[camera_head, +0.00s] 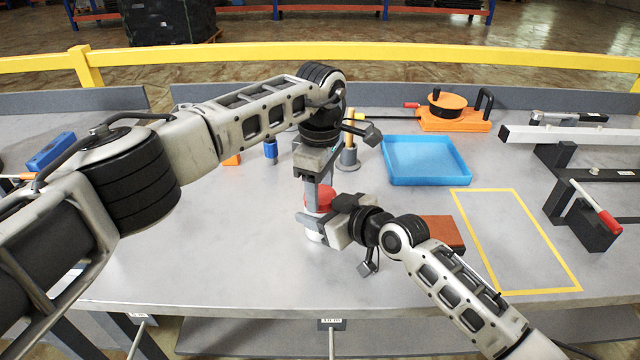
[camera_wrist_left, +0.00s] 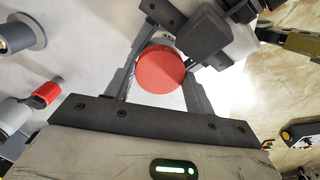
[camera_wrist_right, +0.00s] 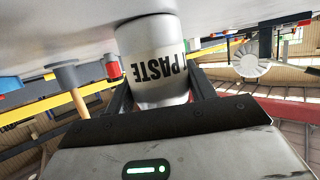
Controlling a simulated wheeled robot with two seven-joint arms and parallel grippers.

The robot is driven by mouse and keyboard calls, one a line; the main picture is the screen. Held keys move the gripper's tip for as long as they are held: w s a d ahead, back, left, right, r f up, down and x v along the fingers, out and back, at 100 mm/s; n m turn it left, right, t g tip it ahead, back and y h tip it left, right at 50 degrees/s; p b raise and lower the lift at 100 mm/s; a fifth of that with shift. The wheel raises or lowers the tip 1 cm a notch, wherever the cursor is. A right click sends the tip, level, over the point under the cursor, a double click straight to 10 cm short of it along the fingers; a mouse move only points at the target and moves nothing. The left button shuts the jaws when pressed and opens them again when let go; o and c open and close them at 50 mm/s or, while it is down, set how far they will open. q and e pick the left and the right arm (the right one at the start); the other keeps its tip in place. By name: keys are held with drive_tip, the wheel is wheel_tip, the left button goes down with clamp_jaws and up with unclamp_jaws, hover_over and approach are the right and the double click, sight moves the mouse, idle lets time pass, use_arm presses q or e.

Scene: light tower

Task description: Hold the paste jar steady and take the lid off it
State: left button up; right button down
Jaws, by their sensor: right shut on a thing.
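The paste jar (camera_wrist_right: 155,60) is white with a black PASTE label and stands on the grey table. Its red lid (camera_head: 318,200) is on top and also shows in the left wrist view (camera_wrist_left: 160,70). My right gripper (camera_head: 325,226) is shut on the jar's body from the right, with a finger on each side in the right wrist view. My left gripper (camera_head: 318,185) points down from above, and its open fingers (camera_wrist_left: 160,80) stand on either side of the lid, with a gap at the left finger. The grippers hide much of the jar in the head view.
A blue tray (camera_head: 400,181) lies behind and to the right. A red-brown block (camera_head: 442,231) sits right of the jar, beside my right forearm. A grey holder with a wooden handle (camera_head: 349,158) stands behind the jar.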

use_arm(q)
drive_tip(key=c, duration=0.4)
use_arm(e)
drive_tip(key=shift+f, duration=0.1)
use_arm(q)
drive_tip(key=n, duration=0.3)
drive_tip(key=o, duration=1.1)
drive_tip(key=shift+c, duration=0.2)
